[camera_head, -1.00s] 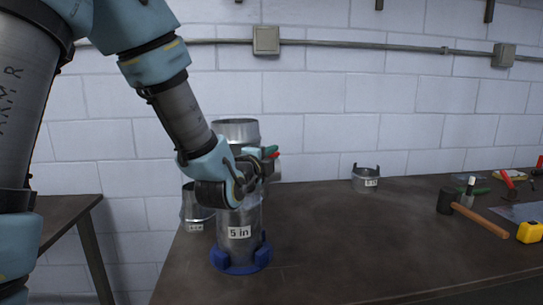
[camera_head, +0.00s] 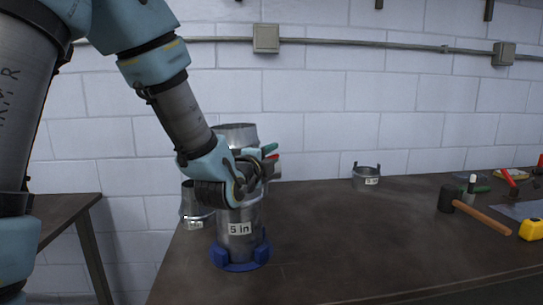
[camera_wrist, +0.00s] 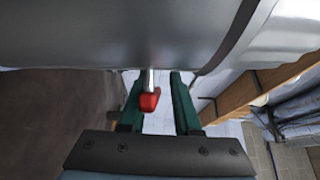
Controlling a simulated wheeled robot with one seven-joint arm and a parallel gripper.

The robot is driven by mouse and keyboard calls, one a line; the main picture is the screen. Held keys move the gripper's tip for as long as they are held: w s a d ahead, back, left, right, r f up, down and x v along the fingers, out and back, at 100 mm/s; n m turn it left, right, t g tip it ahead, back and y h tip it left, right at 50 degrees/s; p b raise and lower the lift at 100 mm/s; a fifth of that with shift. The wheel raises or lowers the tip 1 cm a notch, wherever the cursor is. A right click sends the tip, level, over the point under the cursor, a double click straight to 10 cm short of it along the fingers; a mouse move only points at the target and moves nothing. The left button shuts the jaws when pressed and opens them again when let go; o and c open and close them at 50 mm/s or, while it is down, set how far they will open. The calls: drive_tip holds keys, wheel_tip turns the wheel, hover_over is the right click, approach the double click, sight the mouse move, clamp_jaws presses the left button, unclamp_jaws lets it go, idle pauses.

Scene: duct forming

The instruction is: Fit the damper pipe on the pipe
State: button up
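The pipe (camera_head: 240,243), a grey metal cylinder labelled "5 in", stands upright in a blue holder (camera_head: 241,262) on the table. The damper pipe (camera_head: 237,134), also grey metal, is above it, its top rim slightly tilted; my arm hides the joint between them, so I cannot tell how they meet. The damper pipe's wall (camera_wrist: 140,35) fills the top of the wrist view, with its red handle (camera_wrist: 149,101) below. My gripper (camera_wrist: 157,88) has two green fingers spaced apart, one on each side of the handle, with clear space beside it.
Another labelled metal pipe (camera_head: 194,206) stands close behind the pipe to the left. A short metal ring (camera_head: 366,179) stands at the back. A hammer (camera_head: 483,219), yellow tape measure (camera_head: 530,230) and other tools lie right. The table's middle is clear.

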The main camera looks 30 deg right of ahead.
drive_tip(key=shift+o, duration=1.1)
drive_tip(key=shift+f, duration=0.1)
drive_tip(key=b+v, duration=1)
drive_tip(key=b, duration=0.1)
drive_tip(key=shift+s+a, duration=0.3)
